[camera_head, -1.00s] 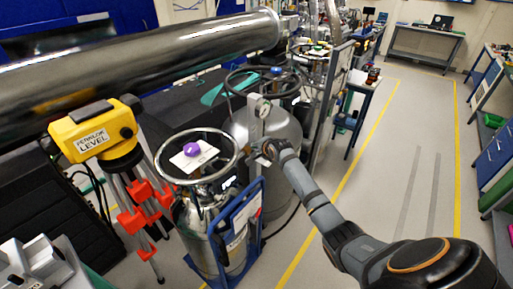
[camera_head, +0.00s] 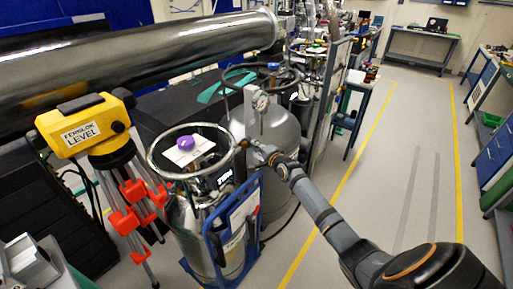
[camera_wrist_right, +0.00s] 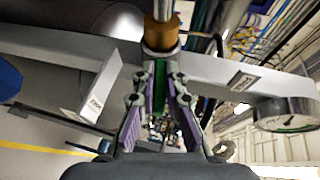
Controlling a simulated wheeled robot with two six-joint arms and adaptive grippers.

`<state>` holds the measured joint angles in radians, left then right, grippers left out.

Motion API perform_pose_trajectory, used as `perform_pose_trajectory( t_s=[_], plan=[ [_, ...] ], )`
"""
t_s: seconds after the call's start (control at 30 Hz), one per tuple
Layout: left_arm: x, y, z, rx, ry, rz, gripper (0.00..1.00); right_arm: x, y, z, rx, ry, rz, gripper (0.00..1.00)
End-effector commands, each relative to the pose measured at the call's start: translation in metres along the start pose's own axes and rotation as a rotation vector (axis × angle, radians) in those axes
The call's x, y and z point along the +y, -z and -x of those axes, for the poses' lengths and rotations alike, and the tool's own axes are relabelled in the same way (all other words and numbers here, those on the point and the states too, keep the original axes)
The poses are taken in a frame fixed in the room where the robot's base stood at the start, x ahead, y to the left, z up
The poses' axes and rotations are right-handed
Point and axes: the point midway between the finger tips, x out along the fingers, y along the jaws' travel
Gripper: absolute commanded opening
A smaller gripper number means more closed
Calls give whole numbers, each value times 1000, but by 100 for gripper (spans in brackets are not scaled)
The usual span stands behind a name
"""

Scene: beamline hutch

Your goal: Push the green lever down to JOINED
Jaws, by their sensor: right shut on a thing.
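The green lever (camera_wrist_right: 160,88) shows in the right wrist view as a narrow green strip below a brass fitting (camera_wrist_right: 161,35). My right gripper (camera_wrist_right: 161,80) is shut on the lever, with a finger on each side of it. In the head view my right gripper (camera_head: 257,153) is at the metal upright bar (camera_head: 254,118), below the gauge. The lever cannot be made out there, and I cannot read a JOINED mark. My left gripper is not in view.
A pressure gauge (camera_head: 260,103) is close above the gripper; it also shows in the right wrist view (camera_wrist_right: 286,114). A dewar (camera_head: 216,235) on a blue trolley and a yellow level (camera_head: 85,126) on a tripod stand left. Floor at right is clear.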

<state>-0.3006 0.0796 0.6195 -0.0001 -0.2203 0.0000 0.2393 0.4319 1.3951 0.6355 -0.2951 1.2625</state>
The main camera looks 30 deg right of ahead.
Motion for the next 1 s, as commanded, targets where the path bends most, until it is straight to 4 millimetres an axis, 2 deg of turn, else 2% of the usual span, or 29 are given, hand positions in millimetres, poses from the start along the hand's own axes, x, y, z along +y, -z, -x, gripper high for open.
perform_pose_trajectory(
  t_s=[0.03,0.23,0.27,0.43,0.77,0.87,1.0],
  plan=[
    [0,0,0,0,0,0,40,5,0,0,0,-10,1,0],
    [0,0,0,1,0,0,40,5,0,0,-1,-11,2,0],
    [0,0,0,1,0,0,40,5,0,0,-1,-12,2,14],
    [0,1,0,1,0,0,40,4,0,0,-1,-8,1,35],
    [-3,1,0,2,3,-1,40,2,0,3,0,-4,3,35],
    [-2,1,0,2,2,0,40,3,1,15,0,-6,6,35],
    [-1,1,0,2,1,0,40,4,1,46,0,-9,11,35]
  ],
)
